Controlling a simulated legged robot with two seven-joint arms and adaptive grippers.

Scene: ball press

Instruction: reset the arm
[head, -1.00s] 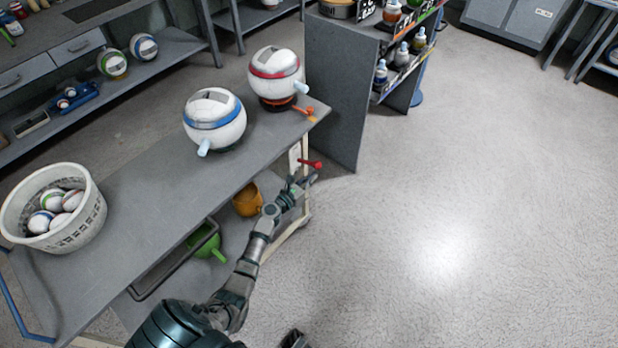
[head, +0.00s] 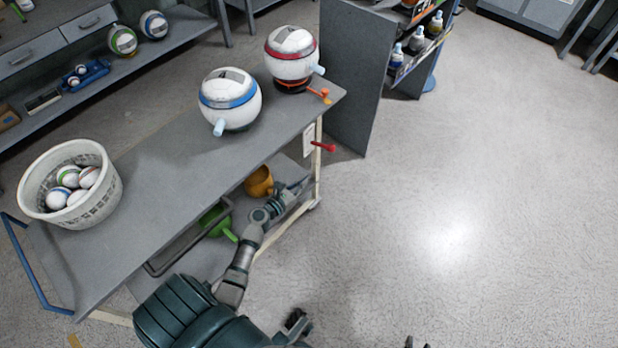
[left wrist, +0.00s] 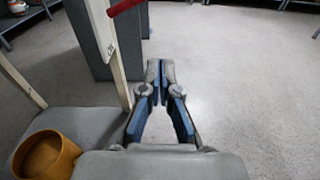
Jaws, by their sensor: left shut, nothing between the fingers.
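My left arm reaches along the right end of the grey cart in the head view. My left gripper (head: 297,188) is shut and empty, low beside the cart's end post and below the red lever (head: 323,147). In the left wrist view its fingertips (left wrist: 160,70) meet with nothing between them. The red lever shows at the top of that view (left wrist: 124,6), apart from the fingers. Dark parts show at the bottom edge of the head view; I cannot tell whether they belong to my right gripper.
The cart top (head: 150,190) holds a white basket (head: 95,205) of balls, a blue-banded ball machine (head: 230,100) and a red-banded one (head: 292,55). An orange container (head: 259,182) and a green one (head: 214,220) sit below. A grey shelf unit (head: 352,75) stands behind. The floor at right is clear.

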